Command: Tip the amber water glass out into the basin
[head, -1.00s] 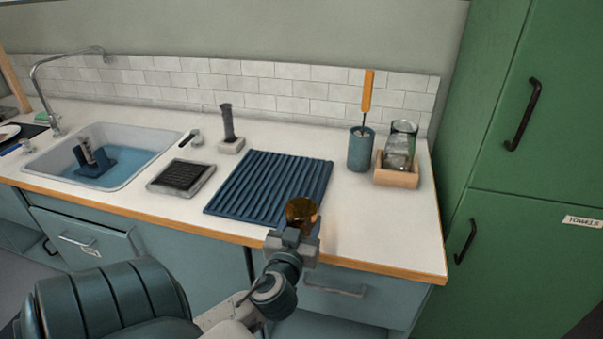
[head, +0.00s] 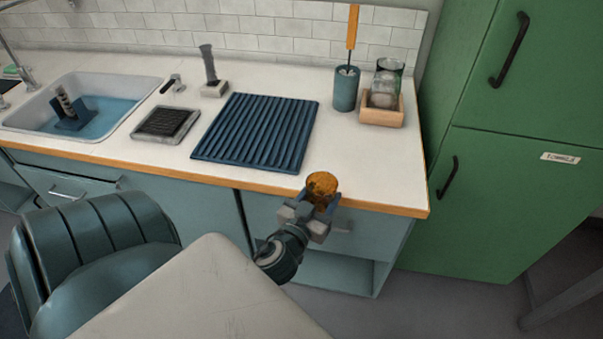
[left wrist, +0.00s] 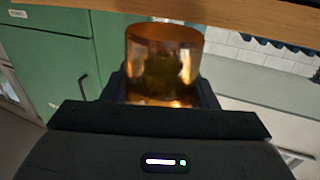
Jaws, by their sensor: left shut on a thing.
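The amber water glass (head: 321,187) is held by my left gripper (head: 316,203) at the counter's front edge, right of the ribbed mat. The left wrist view shows the amber glass (left wrist: 165,62) between the jaws of my left gripper (left wrist: 163,95), with a dark patch inside it. I cannot tell how much water it holds. The basin (head: 118,128) is at the left of the head view, with blue water and a dark blue rack holding a grey item in it. My right gripper is not in view.
The blue ribbed mat (head: 258,133), a black-topped tray (head: 165,124) and a brush on a stand (head: 212,75) lie between glass and basin. A blue cup (head: 345,90) and a wooden box (head: 381,113) with clear glasses stand behind. A green cabinet (head: 500,190) is at the right.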

